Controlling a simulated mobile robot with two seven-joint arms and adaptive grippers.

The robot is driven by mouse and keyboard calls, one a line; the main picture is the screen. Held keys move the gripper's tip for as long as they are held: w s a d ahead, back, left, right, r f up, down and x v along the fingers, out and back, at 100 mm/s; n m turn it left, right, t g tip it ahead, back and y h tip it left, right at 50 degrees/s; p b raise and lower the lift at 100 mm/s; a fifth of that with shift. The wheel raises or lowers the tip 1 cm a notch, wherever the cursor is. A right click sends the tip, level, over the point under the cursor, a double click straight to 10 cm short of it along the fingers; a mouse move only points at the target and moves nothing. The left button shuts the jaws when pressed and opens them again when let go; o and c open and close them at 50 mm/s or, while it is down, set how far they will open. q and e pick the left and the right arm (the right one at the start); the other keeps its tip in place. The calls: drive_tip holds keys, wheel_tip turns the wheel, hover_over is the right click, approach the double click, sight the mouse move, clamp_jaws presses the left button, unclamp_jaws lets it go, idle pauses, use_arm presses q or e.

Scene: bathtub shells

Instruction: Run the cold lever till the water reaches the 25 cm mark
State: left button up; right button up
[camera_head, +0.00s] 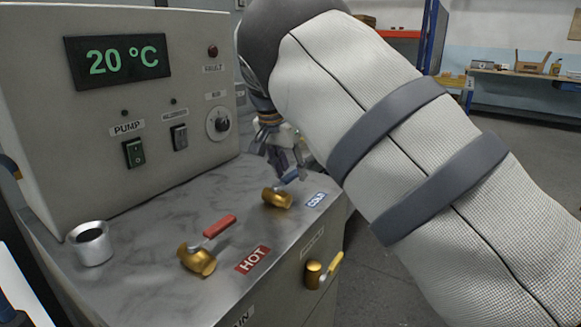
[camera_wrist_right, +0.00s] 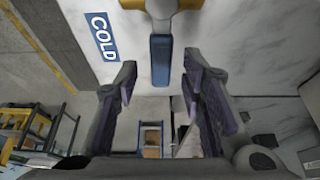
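The cold lever has a blue handle (camera_wrist_right: 161,60) on a brass valve (camera_head: 277,198), beside the blue COLD label (camera_head: 316,200). My right gripper (camera_head: 288,170) is over the panel at the blue handle, partly hidden by my arm in the head view. In the right wrist view, its two fingers (camera_wrist_right: 160,82) are spread apart. The blue handle points in toward the gap between them, with clear space on both sides. I see no contact. My left gripper is not in view. Neither the water nor a 25 cm mark shows.
A red-handled HOT lever (camera_head: 218,226) sits nearer on the same panel. A metal cup-like fitting (camera_head: 90,243) stands at its left. A yellow-handled valve (camera_head: 325,270) juts from the front. The control box display (camera_head: 118,61) reads 20 °C. Workbenches stand far behind.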

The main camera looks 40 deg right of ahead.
clamp_jaws()
